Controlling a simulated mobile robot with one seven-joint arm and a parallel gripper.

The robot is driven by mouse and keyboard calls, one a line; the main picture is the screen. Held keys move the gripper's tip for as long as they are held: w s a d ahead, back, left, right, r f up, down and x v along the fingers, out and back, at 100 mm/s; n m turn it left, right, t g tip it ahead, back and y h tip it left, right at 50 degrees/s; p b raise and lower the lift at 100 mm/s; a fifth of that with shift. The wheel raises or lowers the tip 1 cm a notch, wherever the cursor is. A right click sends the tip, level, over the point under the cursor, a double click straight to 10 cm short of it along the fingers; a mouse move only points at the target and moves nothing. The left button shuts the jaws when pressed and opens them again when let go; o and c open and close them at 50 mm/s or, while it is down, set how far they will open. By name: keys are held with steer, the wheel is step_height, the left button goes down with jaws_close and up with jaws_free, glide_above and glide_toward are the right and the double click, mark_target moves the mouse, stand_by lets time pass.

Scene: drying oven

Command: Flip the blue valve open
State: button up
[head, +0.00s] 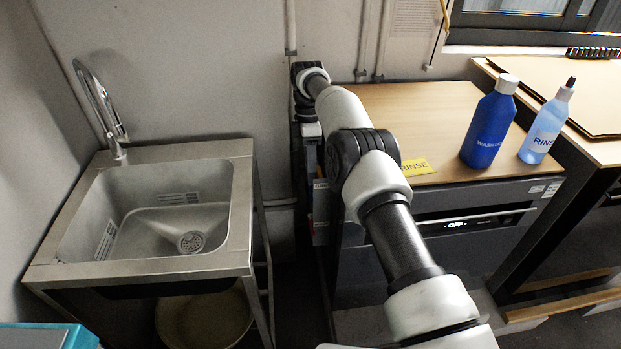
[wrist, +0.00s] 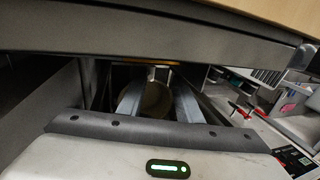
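I cannot make out the blue valve in either view. In the head view my arm reaches over the left end of the wood-topped drying oven (head: 473,219) to the wall. My gripper is hidden there, behind the arm and the oven's side. In the wrist view the white hand body with a green light fills the bottom. Two pale bars, perhaps the fingers of my gripper (wrist: 158,100), stand apart beyond it in shadow. I cannot tell whether they are open or hold anything. A dark grey edge (wrist: 150,35) crosses close above the hand.
A steel sink (head: 240,215) stands left of the oven, with a narrow gap between. A dark blue bottle (head: 487,125) and a light blue rinse bottle (head: 545,128) stand on the oven top by a yellow label (head: 416,167). Small red items (wrist: 240,110) show at right in the wrist view.

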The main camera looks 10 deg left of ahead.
mark_target(311, 189)
step_height(311, 189, up, 3)
steer(key=shift+r+p, duration=0.15)
steer(key=shift+p, duration=0.2)
steer(key=shift+c, duration=1.3)
steer(key=shift+a+r+n+t, duration=0.15)
steer(key=shift+r+n+t, duration=0.2)
steer(key=shift+n+t, duration=0.05)
steer(key=shift+c, duration=0.2)
steer(key=s+a+r+n+t+h, duration=0.2)
steer(key=s+a+r+n+t, duration=0.3)
steer(key=n, duration=0.4)
steer(key=shift+m+t, duration=0.3)
steer(key=shift+t, duration=0.1)
steer(key=b+x, duration=0.1)
steer(key=x, duration=0.4)
steer(key=b+x, duration=0.1)
steer(key=x, duration=0.5)
steer(key=b+x, duration=0.1)
steer(key=x, duration=0.5)
steer(key=shift+s+d+f, duration=0.2)
steer(key=shift+s+d, duration=0.1)
steer(key=shift+d, duration=0.1)
